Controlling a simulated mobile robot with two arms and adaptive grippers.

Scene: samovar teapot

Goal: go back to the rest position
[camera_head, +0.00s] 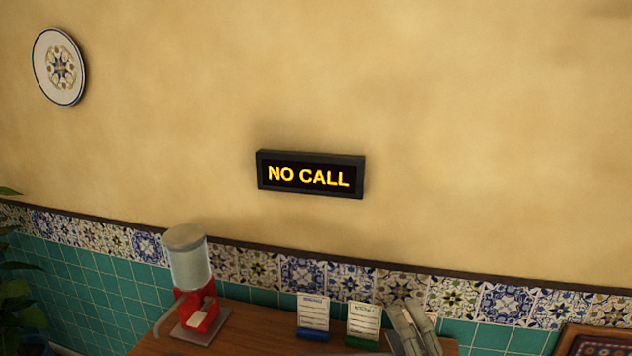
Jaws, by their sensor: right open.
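My right gripper (411,311) shows at the bottom edge, right of the middle, with its pale grey fingers pointing up. It is open, and I see nothing held between the fingers. It appears in front of the wooden counter (262,334) and beside a card with a green base. The rest of my right arm is below the picture. My left gripper is not in view.
A red dispenser (198,309) with a clear jar stands on the counter's left. Two small cards, one blue-based (313,314) and one green-based (363,322), stand near my right gripper. A lit sign (310,175) reads "NO CALL". A plant (16,290) is at left.

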